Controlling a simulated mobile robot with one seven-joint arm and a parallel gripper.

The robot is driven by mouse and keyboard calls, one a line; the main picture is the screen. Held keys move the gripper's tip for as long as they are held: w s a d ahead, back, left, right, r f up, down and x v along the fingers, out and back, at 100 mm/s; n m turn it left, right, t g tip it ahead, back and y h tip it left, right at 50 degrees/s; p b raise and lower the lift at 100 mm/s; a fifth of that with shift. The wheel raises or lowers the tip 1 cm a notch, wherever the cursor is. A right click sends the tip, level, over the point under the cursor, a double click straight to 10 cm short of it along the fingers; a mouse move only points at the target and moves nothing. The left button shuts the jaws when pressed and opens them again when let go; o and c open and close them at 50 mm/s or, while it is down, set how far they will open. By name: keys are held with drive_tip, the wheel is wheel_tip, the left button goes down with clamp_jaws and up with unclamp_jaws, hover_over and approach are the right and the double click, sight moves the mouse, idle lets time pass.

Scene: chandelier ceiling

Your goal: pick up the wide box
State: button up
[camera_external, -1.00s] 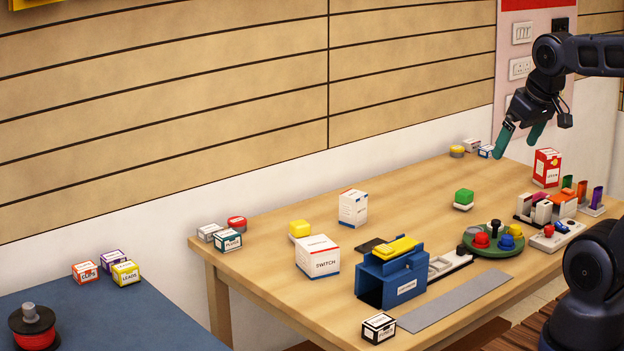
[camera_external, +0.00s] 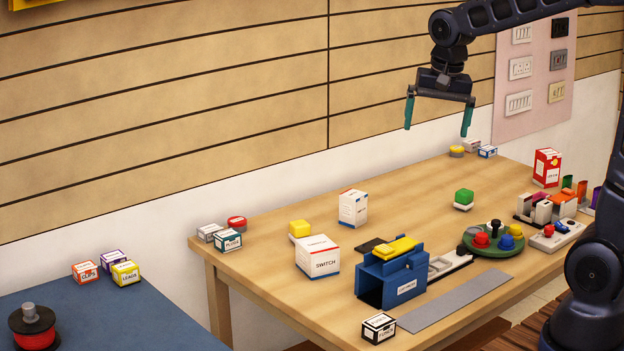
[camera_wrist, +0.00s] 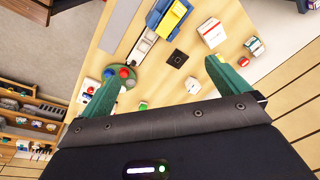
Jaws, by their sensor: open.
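The white box marked SWITCH (camera_external: 318,258), broader than the other boxes, matches the wide box. It sits upright on the wooden table, left of the blue holder; it also shows at the upper middle of the wrist view (camera_wrist: 212,32). A narrower, taller white box (camera_external: 353,208) stands behind it; what looks like this box lies just beyond my fingers in the wrist view (camera_wrist: 192,85). My gripper (camera_external: 436,131) is open and empty, pointing down, well above the table's far part and apart from both boxes. Its two green fingers spread wide in the wrist view (camera_wrist: 163,72).
The blue holder (camera_external: 391,279) has a yellow piece on top. A yellow button (camera_external: 299,229) is close behind the SWITCH box. A green button (camera_external: 464,198), round green tray (camera_external: 492,252) and red box (camera_external: 547,167) stand to the right. The table's middle is fairly clear.

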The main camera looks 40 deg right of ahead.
drive_tip(key=w+a+f+m+g, duration=0.1)
drive_tip(key=w+a+f+m, duration=0.25)
drive_tip(key=w, duration=0.55)
drive_tip(key=m+g+h, duration=0.2)
drive_tip(key=m+h, duration=0.3)
drive_tip(key=m, duration=0.4)
approach(317, 244)
drive_tip(key=f, duration=0.2)
drive_tip(key=x, duration=0.5)
drive_tip(key=shift+d, duration=0.2)
drive_tip(key=shift+x, duration=2.7)
drive_tip(key=shift+d+r, duration=0.15)
drive_tip(key=c, duration=1.1)
